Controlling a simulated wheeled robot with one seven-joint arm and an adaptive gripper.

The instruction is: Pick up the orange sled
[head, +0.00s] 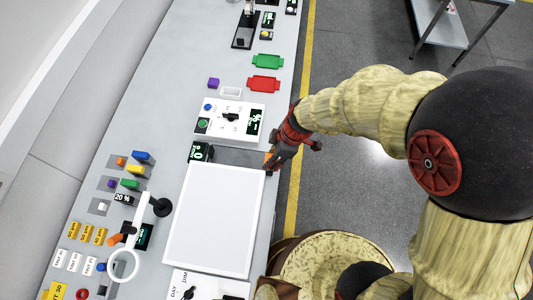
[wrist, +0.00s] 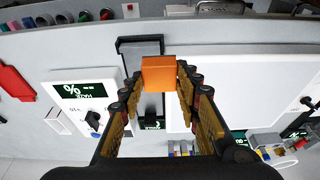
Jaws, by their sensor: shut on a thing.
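The orange sled (wrist: 158,73) shows as an orange block between the fingertips of my gripper (wrist: 160,85) in the wrist view. The fingers flank it on both sides and are shut on it. In the head view, my gripper (head: 274,156) is at the right edge of the long grey table, and only a small bit of the orange sled (head: 267,156) shows beside the fingers. A dark grey track (head: 240,157) lies by the sled, between the dial box and the white panel. Whether the sled touches the track or is raised cannot be told.
The white light panel (head: 215,220) lies below the track and the dial box (head: 229,121) above it. A red tray (head: 264,84) and a green tray (head: 267,62) lie further up. A magnifier (head: 124,264) and several coloured blocks are at lower left.

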